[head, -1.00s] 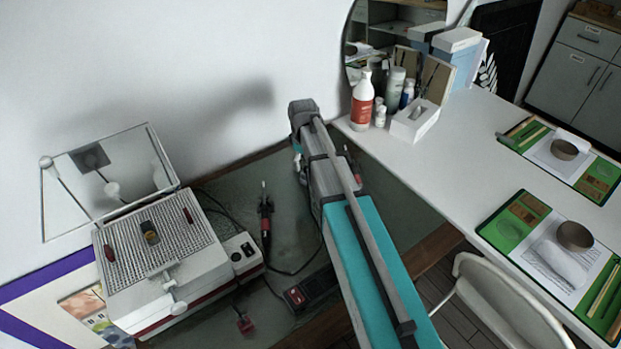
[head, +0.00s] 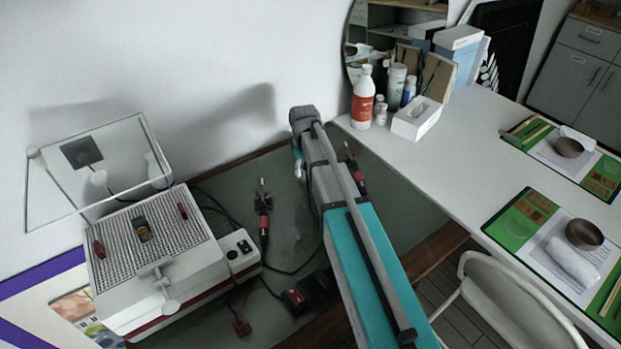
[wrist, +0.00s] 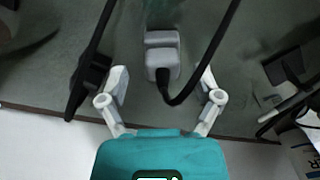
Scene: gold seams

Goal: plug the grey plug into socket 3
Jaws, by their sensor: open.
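A grey plug (wrist: 162,65) lies on the dark green mat in the wrist view, with a black cable leaving its lower end and curving up to the right. A grey block adjoins its upper end; I cannot tell if they are one piece. My gripper (wrist: 163,78) is open, its two pale fingers apart on the left and right of the plug's lower end, with clear gaps. In the head view my arm hides most of my gripper and the plug. I cannot make out which thing is socket 3.
A white machine with a ribbed top (head: 150,240) and clear lid stands at left. Red-handled tools (head: 263,215), a dark box (head: 308,289) and cables lie on the mat (head: 285,190). A white bottle (head: 362,98) and tissue box (head: 416,120) stand on the white table at right.

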